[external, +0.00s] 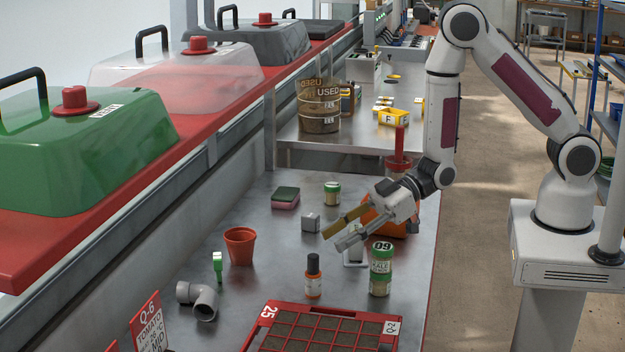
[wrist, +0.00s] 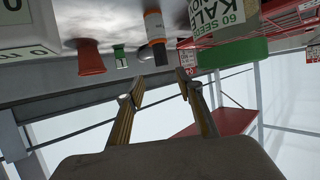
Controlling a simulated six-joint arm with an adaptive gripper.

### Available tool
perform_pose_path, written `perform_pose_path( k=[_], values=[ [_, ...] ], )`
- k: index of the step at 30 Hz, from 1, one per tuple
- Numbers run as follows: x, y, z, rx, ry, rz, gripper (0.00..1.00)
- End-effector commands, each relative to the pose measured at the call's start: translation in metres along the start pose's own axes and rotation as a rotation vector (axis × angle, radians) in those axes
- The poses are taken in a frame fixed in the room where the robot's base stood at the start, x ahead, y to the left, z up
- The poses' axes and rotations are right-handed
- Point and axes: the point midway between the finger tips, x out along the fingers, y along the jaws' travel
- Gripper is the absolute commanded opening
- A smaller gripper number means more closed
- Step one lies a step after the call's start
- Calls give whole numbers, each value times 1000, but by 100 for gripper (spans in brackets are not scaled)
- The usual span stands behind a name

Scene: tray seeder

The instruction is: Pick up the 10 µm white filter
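My gripper (external: 331,238) hangs over the middle of the bench, tilted down to the left. Its two fingers are apart with nothing between them, as the wrist view also shows (wrist: 160,84).
A KALE seed jar (external: 380,268), an orange bottle (external: 313,282), a grey cube (external: 310,222) and a lidded jar (external: 332,187) stand near my gripper. A terracotta pot (external: 240,246), a grey pipe elbow (external: 203,302) and a red seed tray (external: 268,313) lie further out.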

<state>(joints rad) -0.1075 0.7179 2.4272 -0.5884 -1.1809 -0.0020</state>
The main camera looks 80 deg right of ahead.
Motion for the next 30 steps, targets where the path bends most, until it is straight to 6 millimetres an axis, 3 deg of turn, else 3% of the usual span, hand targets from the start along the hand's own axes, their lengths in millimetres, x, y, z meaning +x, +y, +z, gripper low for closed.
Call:
perform_pose_path(
  k=[18,30],
  values=[
    [49,-6,5,-1,0,0,36],
    [52,-5,5,0,0,0,36]
  ],
)
